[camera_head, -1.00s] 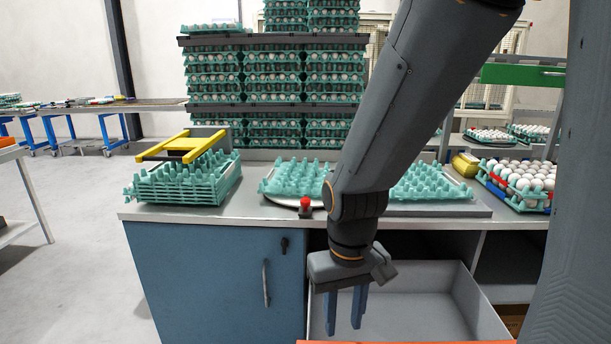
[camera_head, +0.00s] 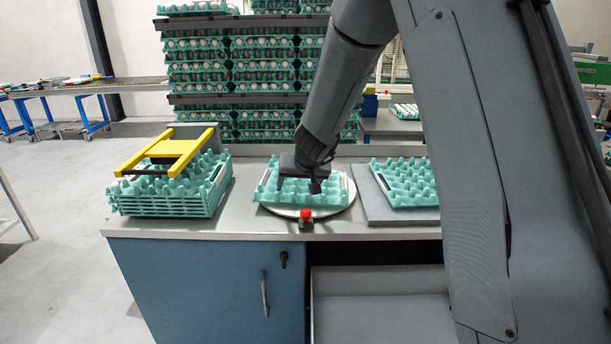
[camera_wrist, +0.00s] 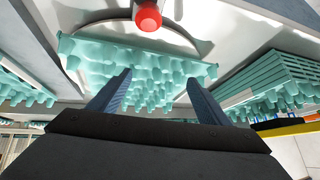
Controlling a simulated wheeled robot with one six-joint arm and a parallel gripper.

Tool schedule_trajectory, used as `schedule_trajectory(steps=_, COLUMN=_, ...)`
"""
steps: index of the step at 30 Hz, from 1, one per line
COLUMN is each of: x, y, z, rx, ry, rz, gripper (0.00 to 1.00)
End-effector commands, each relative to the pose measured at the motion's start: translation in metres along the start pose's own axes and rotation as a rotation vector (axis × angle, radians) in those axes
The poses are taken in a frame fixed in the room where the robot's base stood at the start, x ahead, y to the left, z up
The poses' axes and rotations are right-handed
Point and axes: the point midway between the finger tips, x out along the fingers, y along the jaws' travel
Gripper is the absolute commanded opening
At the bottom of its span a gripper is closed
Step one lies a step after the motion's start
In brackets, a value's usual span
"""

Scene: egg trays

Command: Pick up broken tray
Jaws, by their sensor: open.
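A teal egg tray (camera_head: 272,190) lies on the round white turntable (camera_head: 338,203) in the middle of the counter. A second single teal tray (camera_head: 412,188) lies on a grey board to its right, partly behind my arm. I cannot tell from these frames which tray is broken. My gripper (camera_head: 315,186) is over the middle tray, pointing down at its centre. In the wrist view my gripper (camera_wrist: 158,84) has its two fingers apart with the middle tray (camera_wrist: 140,62) beyond them. Nothing is held between the fingers. Whether the fingertips touch the tray is unclear.
A stack of teal trays (camera_head: 160,205) under a yellow frame (camera_head: 168,155) stands at the counter's left. A red button (camera_head: 306,215) sits at the counter's front edge. Tall racks of egg trays (camera_head: 200,75) stand behind. An open grey bin (camera_head: 375,300) is below the counter.

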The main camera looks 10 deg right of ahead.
Motion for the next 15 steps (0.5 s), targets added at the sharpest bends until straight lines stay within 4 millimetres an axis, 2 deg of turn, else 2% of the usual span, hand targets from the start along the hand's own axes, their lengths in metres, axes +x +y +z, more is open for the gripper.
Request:
schedule_trajectory(steps=1, x=0.009, y=0.000, z=-0.023, rx=0.013, ry=0.039, rz=0.032, gripper=0.71)
schedule_trajectory(steps=3, x=0.024, y=0.004, z=-0.048, rx=0.031, ry=0.089, rz=0.085, gripper=0.71)
schedule_trajectory(steps=6, x=0.040, y=0.013, z=-0.071, rx=0.053, ry=0.129, rz=0.157, gripper=0.71)
schedule_trajectory(steps=9, x=0.051, y=0.020, z=-0.081, rx=0.070, ry=0.144, rz=0.211, gripper=0.71)
schedule_trajectory(steps=15, x=0.064, y=0.027, z=-0.086, rx=0.080, ry=0.148, rz=0.252, gripper=0.71)
